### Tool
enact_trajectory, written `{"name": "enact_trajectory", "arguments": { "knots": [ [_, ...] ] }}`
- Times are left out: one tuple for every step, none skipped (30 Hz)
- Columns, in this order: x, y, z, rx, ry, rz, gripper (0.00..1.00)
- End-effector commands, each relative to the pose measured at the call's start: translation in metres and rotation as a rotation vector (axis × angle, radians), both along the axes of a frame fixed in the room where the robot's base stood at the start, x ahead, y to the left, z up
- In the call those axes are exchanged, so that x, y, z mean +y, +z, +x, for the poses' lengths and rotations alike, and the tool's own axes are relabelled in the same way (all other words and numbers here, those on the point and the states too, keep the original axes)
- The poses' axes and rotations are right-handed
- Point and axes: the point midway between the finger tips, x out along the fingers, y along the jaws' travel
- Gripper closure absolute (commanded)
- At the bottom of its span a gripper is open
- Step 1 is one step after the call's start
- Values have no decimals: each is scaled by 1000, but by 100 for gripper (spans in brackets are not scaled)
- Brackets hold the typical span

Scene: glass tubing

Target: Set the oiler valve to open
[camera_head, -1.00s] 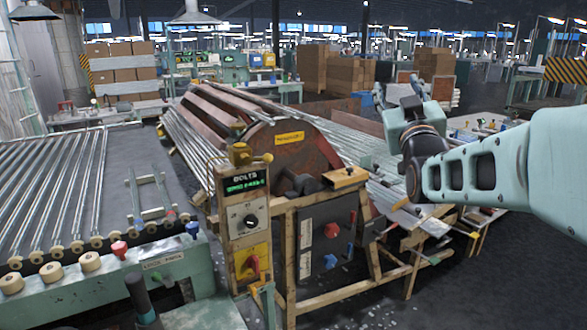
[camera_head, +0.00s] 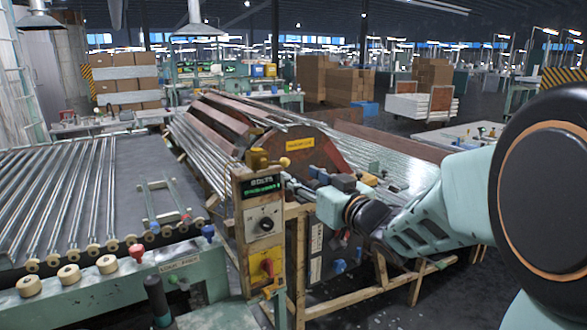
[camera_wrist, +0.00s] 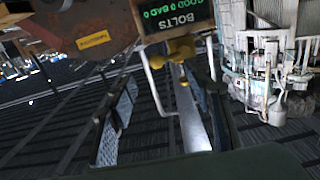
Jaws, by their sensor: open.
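The yellow oiler valve (camera_head: 258,160) sits on top of the BOLTS panel, with a small yellow knob (camera_head: 285,162) sticking out to its right. In the wrist view, which is upside down, the yellow valve (camera_wrist: 180,50) shows at the upper middle, just under the panel's lettering. My gripper (camera_head: 292,183) is close to the right of the valve and panel top, its fingers pointing left. In the wrist view my open gripper (camera_wrist: 172,105) has one finger on each side, with the valve ahead between them. I cannot see contact. The valve's exact setting is hard to tell.
The BOLTS panel (camera_head: 262,225) carries a dial and a red handle (camera_head: 267,267) on a yellow plate below. A rusty drum (camera_head: 310,148) with a yellow label stands just behind my gripper. Dark floor is free at the lower right.

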Motion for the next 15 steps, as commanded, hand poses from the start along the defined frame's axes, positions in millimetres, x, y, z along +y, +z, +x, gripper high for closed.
{"name": "enact_trajectory", "arguments": {
  "knots": [
    [7, 0, 9, -1, 4, -1, 54],
    [11, -1, 14, 0, 4, -1, 54],
    [15, -1, 20, 0, 2, -1, 54],
    [18, 0, 25, -1, 2, -2, 54],
    [21, -1, 30, 0, 2, -2, 54],
    [25, 0, 35, -1, 2, -2, 54],
    [27, -1, 39, 0, 1, -1, 54],
    [29, 0, 43, -1, 0, -2, 54],
    [32, 0, 47, -1, 0, -2, 54],
    [34, 0, 50, -1, 0, -2, 54],
    [36, 0, 53, -2, 0, -2, 54],
    [38, 0, 55, -1, 0, -2, 54],
    [39, 0, 57, -1, -1, -2, 54],
    [39, 0, 58, -2, -1, -1, 54],
    [40, 0, 60, -2, -2, -1, 54]
  ]
}}
